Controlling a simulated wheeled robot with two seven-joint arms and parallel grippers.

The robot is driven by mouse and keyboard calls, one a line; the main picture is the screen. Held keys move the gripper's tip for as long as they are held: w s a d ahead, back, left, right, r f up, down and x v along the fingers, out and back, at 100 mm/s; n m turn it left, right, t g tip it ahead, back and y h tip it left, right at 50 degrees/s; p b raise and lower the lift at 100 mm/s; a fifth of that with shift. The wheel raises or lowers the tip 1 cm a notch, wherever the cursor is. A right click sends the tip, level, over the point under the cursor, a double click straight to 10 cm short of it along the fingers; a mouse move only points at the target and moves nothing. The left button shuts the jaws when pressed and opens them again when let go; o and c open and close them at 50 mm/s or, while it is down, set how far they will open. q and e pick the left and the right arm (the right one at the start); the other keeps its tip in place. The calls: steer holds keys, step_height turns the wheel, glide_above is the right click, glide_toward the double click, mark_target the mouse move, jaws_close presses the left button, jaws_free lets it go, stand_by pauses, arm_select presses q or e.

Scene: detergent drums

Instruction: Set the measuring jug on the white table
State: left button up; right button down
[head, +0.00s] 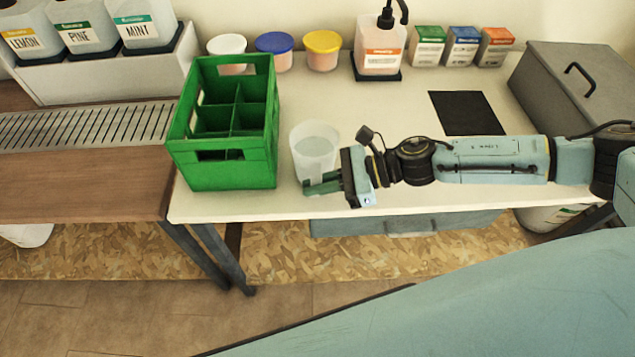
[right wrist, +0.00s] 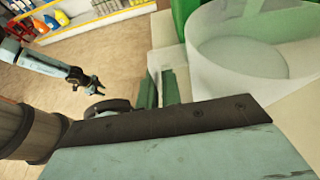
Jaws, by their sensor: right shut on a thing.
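The measuring jug (head: 314,150) is a translucent, whitish cup. It is upright at the front of the white table (head: 400,105), just right of the green crate. I cannot tell whether its base touches the tabletop. My right gripper (head: 322,184) is at the jug's lower front, shut on it; the exact grip, perhaps at a handle, is hard to see. In the right wrist view the jug (right wrist: 255,42) fills the upper right, beside the green fingers (right wrist: 161,88). My left gripper (right wrist: 88,82) shows small in that view, its fingers apart and empty.
The green divided crate (head: 226,125) stands close left of the jug. A black mat (head: 467,113) lies flat farther right, and a grey lidded box (head: 575,85) stands at the right end. Tubs, a pump bottle (head: 380,50) and small cartons line the back. The table's middle is clear.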

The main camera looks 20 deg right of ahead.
steer(key=c, duration=2)
jaws_free()
steer(key=shift+f, duration=0.1)
steer(key=shift+c, duration=0.2)
arm_select(q)
steer(key=shift+w, duration=0.1)
arm_select(e)
steer(key=o, duration=0.5)
steer(key=shift+c, duration=0.2)
steer(key=shift+r, duration=0.25)
steer(key=shift+s+d+r, duration=0.15)
steer(key=shift+d, duration=0.5)
arm_select(q)
steer(key=shift+s, duration=0.35)
arm_select(e)
steer(key=v, duration=1)
steer(key=shift+d+r, duration=0.15)
steer(key=shift+d, duration=0.1)
steer(key=shift+s, duration=0.15)
